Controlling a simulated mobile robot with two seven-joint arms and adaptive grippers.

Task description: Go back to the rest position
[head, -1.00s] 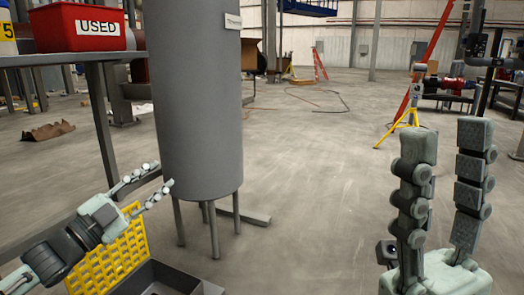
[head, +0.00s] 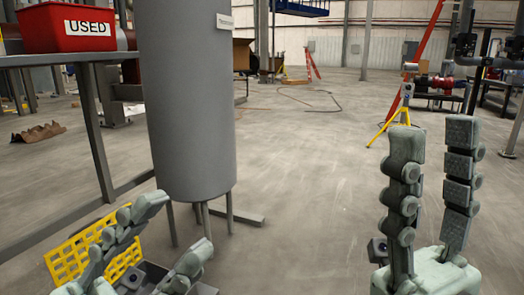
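My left gripper (head: 178,227) is low at the left of the head view, in front of the yellow grid panel and a dark open case. Its two fingers are spread apart with nothing between them. My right gripper (head: 434,137) stands upright at the right, its two fingers pointing up and apart, with only floor behind the gap. No object is held in either gripper.
A grey tank (head: 188,100) on legs stands just behind my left gripper. A red USED bin (head: 68,27) sits on a table at the left. The yellow grid panel (head: 85,247) leans by the dark case (head: 128,279). Open floor (head: 300,190) lies between my grippers.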

